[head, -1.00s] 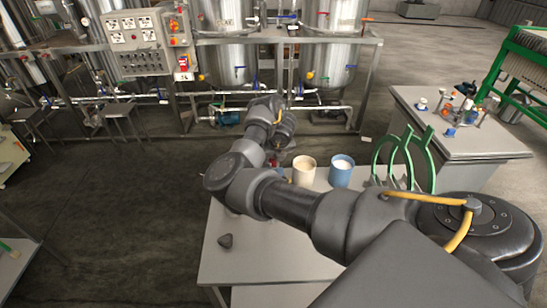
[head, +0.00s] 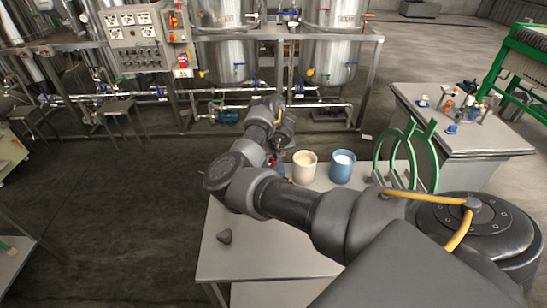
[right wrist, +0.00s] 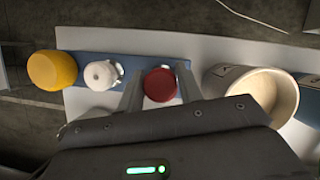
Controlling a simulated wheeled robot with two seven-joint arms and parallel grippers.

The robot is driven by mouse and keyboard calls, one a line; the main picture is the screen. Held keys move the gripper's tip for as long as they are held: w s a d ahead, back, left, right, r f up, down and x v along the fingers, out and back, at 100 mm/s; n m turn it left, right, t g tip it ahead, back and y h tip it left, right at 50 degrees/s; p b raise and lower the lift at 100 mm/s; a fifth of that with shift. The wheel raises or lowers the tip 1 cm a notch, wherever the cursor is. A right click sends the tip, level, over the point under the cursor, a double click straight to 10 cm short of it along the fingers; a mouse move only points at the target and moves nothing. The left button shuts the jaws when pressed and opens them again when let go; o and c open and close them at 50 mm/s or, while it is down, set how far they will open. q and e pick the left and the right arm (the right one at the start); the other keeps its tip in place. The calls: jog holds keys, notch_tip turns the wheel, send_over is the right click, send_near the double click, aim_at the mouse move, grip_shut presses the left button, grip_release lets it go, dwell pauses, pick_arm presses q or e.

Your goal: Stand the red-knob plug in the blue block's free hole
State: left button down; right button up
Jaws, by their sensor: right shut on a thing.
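In the right wrist view the long blue block (right wrist: 138,66) lies on a pale surface. A yellow knob (right wrist: 52,70) is at its left end and a white knob (right wrist: 101,75) stands beside it. The red-knob plug (right wrist: 160,84) is between the fingers of my right gripper (right wrist: 160,88), which is shut on it. The red knob shows over the right part of the block. The plug's lower end and the hole are hidden, so I cannot tell whether it is seated. In the head view my arm mostly hides the block. My left gripper is not in view.
A cream pot (head: 304,167) stands just right of the gripper, with a blue pot (head: 342,167) beyond it. Green hoops (head: 425,160) stand at the table's right. A dark grey lump (head: 224,237) lies near the left edge of the table (head: 260,262).

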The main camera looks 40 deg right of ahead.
jog(key=shift+f+b, duration=0.45)
jog(key=shift+f, duration=0.15)
jog(key=o, duration=1.1)
jog(key=shift+s+r, duration=0.15)
jog(key=shift+r, duration=0.35)
jog(key=p+v, duration=0.2)
jog(key=v, duration=0.7)
jog(key=shift+s+a+r, duration=0.15)
jog(key=shift+s+r, duration=0.05)
jog(key=shift+r, duration=0.1)
